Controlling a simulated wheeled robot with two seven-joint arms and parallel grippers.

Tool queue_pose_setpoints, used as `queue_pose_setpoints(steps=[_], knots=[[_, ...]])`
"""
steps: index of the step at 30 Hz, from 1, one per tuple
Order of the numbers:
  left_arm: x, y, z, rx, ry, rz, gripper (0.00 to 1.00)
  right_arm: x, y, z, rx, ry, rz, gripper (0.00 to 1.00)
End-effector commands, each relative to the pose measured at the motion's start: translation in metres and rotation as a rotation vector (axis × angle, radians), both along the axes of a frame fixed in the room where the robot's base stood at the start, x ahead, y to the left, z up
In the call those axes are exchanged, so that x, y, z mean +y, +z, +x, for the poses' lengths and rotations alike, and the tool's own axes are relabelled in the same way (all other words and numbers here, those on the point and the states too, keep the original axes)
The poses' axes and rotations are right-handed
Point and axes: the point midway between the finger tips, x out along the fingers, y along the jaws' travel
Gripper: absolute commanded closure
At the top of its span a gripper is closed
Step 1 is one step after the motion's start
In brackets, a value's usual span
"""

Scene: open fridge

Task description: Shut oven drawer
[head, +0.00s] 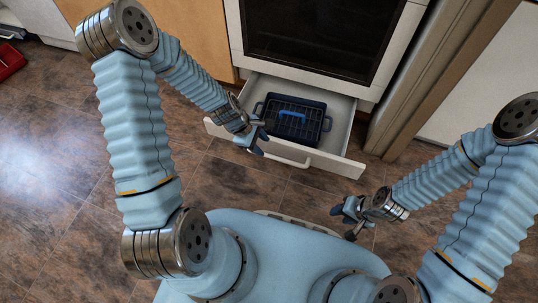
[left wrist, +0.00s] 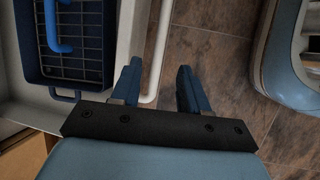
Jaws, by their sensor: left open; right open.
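The oven drawer (head: 337,162) is pulled out below the oven (head: 318,45), with a pale front and a bar handle (head: 278,158). In the left wrist view the handle (left wrist: 158,50) runs just ahead of my gripper, near the left finger. My left gripper (head: 255,138) is open and empty, over the left part of the drawer front; its fingers also show in the left wrist view (left wrist: 155,90). I cannot tell whether it touches the handle. My right gripper (head: 347,218) is open and empty above the floor, in front of the drawer's right end.
A dark roasting pan with a rack (head: 296,119) and a blue handle lies inside the drawer. A tall beige panel (head: 398,128) stands right of the oven, and a wooden cabinet (head: 192,30) left. The tiled floor (head: 60,130) at left is mostly clear.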

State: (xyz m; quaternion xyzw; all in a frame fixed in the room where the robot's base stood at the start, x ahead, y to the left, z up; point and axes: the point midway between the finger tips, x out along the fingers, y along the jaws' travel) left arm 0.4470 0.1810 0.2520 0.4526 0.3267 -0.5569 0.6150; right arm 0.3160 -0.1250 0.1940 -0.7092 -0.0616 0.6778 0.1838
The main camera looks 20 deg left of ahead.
Motion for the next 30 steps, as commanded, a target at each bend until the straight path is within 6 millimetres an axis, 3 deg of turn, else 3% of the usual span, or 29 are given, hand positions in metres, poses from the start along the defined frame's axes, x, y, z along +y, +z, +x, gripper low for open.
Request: queue_pose_setpoints(steps=[3,9,15,23,30], knots=[[-0.012,-0.030,0.004,0.002,-0.004,-0.001,0.56,0.001,-0.009,0.000,0.001,0.001,0.002,0.57],[-0.026,-0.061,0.011,-0.001,-0.004,0.000,0.56,0.002,-0.015,-0.001,0.003,0.002,0.004,0.57],[-0.032,-0.074,0.014,-0.002,-0.005,0.001,0.56,0.002,-0.017,-0.001,0.004,0.003,0.005,0.57],[-0.033,-0.075,0.014,-0.003,-0.003,0.002,0.56,0.002,-0.017,-0.001,0.004,0.003,0.005,0.57],[-0.032,-0.075,0.014,-0.003,-0.003,0.002,0.89,0.002,-0.017,-0.001,0.004,0.003,0.005,0.57]])
